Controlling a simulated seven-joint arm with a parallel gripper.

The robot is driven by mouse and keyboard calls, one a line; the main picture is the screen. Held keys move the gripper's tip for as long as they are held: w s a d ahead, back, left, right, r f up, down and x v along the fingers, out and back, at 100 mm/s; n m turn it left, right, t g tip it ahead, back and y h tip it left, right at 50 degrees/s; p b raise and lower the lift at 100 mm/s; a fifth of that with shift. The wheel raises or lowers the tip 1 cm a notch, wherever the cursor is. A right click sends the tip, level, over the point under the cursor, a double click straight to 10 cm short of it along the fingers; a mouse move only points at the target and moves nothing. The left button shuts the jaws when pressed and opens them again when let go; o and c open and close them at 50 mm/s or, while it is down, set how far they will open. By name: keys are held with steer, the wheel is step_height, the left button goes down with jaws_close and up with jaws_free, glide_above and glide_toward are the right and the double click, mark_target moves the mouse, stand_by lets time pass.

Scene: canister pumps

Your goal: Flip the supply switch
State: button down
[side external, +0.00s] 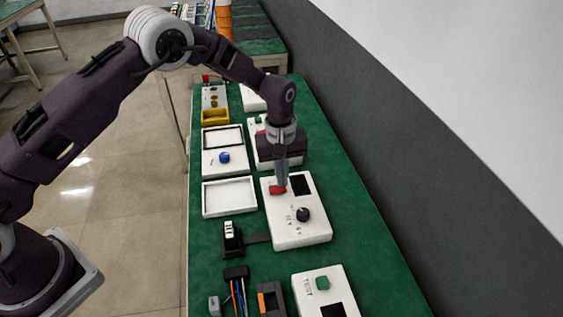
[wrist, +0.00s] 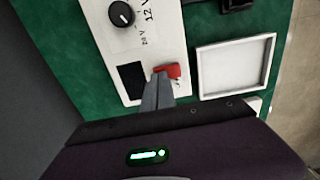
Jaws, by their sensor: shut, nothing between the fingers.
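The supply box (side external: 310,232) is a white box on the green bench, with a dark screen (side external: 302,185), a black knob (side external: 303,214) and a red switch (side external: 277,190). In the wrist view the red switch (wrist: 170,70) lies beside the screen (wrist: 131,82), and the knob (wrist: 122,14) sits near "12 V" and "20 V" marks. My gripper (side external: 281,184) is shut and empty and points down at the red switch. In the wrist view its fingertips (wrist: 158,78) overlap the near side of the switch. I cannot tell whether they touch it.
An empty white tray (side external: 229,211) lies left of the supply box. A panel with a blue knob (side external: 224,158) stands behind it. A black holder (side external: 231,241), a cable block (side external: 236,272) and a TEST box (side external: 311,287) are in front. Bare green bench (side external: 350,215) lies to the right.

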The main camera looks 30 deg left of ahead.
steer(key=shift+f, duration=0.35)
steer(key=shift+d+f, duration=0.1)
steer(key=shift+f, duration=0.15)
steer(key=shift+s, duration=0.1)
steer(key=shift+s+a+r, duration=0.2)
steer(key=shift+s+a, duration=0.25)
steer(key=shift+a, duration=0.15)
